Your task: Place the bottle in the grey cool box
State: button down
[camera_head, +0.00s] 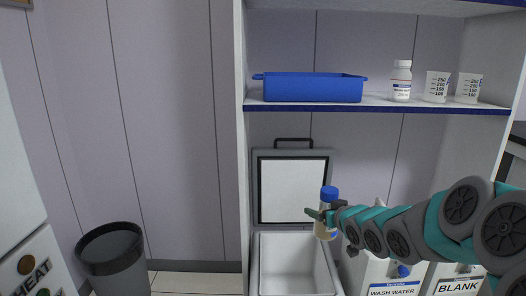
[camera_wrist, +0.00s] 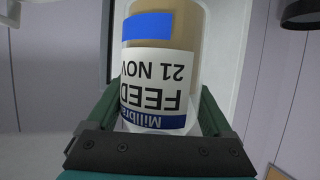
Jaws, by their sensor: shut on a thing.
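The bottle (camera_head: 324,230) is clear with tan contents and a blue cap, and it is upright in the head view. My gripper (camera_head: 322,214) is shut on it and holds it in front of the cool box's raised lid, near the box's right side. In the wrist view the bottle (camera_wrist: 165,75) sits between the fingers, its FEED label upside down. The grey cool box (camera_head: 256,262) stands low in the shelf unit with its lid (camera_head: 292,153) open and upright against the back. The part of its interior in view looks empty.
WASH WATER (camera_head: 392,287) and BLANK (camera_head: 459,284) containers stand right of the box, under my arm. The shelf above holds a blue tray (camera_head: 312,88), a white bottle (camera_head: 401,81) and two beakers (camera_head: 437,87). A dark bin (camera_head: 112,262) stands at left.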

jog(key=shift+s+a+f+y, duration=0.15)
jog(key=shift+s+a+f, duration=0.15)
jog(key=shift+a, duration=0.2)
jog(key=shift+s+a+f+y, duration=0.15)
jog(key=shift+s+a, duration=0.15)
jog(key=shift+a, duration=0.2)
notch_tip(320, 180, down, 14)
jog(key=w+m+h, duration=0.2)
jog(key=m+h, duration=0.1)
jog(key=h, duration=0.1)
jog(key=shift+w+t, duration=0.3)
jog(key=shift+w, duration=0.05)
jog(key=shift+a, duration=0.15)
